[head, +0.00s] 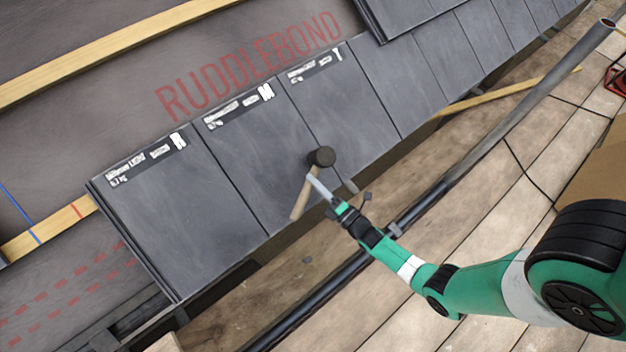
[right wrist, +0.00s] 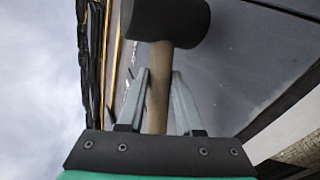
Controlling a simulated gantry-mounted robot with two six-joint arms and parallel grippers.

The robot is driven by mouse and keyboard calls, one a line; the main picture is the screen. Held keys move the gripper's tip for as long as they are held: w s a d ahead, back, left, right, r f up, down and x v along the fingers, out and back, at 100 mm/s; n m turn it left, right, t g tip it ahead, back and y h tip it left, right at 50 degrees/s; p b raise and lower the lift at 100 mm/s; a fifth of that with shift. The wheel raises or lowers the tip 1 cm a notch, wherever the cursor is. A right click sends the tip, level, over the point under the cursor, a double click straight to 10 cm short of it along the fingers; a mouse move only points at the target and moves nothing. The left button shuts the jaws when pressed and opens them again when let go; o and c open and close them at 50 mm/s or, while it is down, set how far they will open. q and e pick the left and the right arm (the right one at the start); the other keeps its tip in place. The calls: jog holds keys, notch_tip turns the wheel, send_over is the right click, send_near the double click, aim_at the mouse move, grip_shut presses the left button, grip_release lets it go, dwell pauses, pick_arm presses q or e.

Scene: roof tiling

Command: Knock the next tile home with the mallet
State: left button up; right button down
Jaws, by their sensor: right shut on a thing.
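A row of dark grey tiles (head: 180,215) with white printed labels lies along the roof's lower edge. My right gripper (head: 322,190) is shut on the wooden handle of the mallet (head: 321,157). The mallet's black head shows above the tiles near their lower edge; whether it touches one I cannot tell. In the right wrist view the mallet (right wrist: 165,18) has its handle (right wrist: 158,88) between the two grey fingers (right wrist: 158,95), with the head beyond the fingertips. My left gripper is not in view.
More tiles (head: 420,25) overlap in a second course at the upper right. Timber battens (head: 110,45) cross the dark underlay printed RUDDLEBOND (head: 250,65). A grey metal pole (head: 480,150) runs diagonally beside the eaves, over wooden planks (head: 420,310). A cardboard box (head: 595,170) stands at the right.

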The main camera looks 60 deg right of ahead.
notch_tip(320, 180, up, 6)
jog(key=s+a+p, duration=0.1)
jog(key=s+p, duration=0.1)
jog(key=p, duration=0.2)
jog(key=shift+s+a+f+p, duration=0.25)
jog(key=shift+s+a+p, duration=0.05)
jog(key=shift+s, duration=0.1)
jog(key=w+a+r+n+y+p, duration=0.15)
jog(key=a+r+p, duration=0.3)
jog(key=r, duration=0.45)
jog(key=a+r+n+t+y+p, duration=0.1)
jog(key=a+r+y+p, duration=0.3)
jog(key=r, duration=0.5)
jog(key=w+a+r+n+y+p, duration=0.1)
jog(key=a+r+p, duration=0.4)
jog(key=r, duration=0.4)
notch_tip(320, 180, up, 30)
jog(key=s+p, duration=0.1)
jog(key=p, duration=3.7)
jog(key=shift+s+d+f+p, duration=0.2)
jog(key=shift+d+p, duration=0.1)
jog(key=shift+d, duration=0.1)
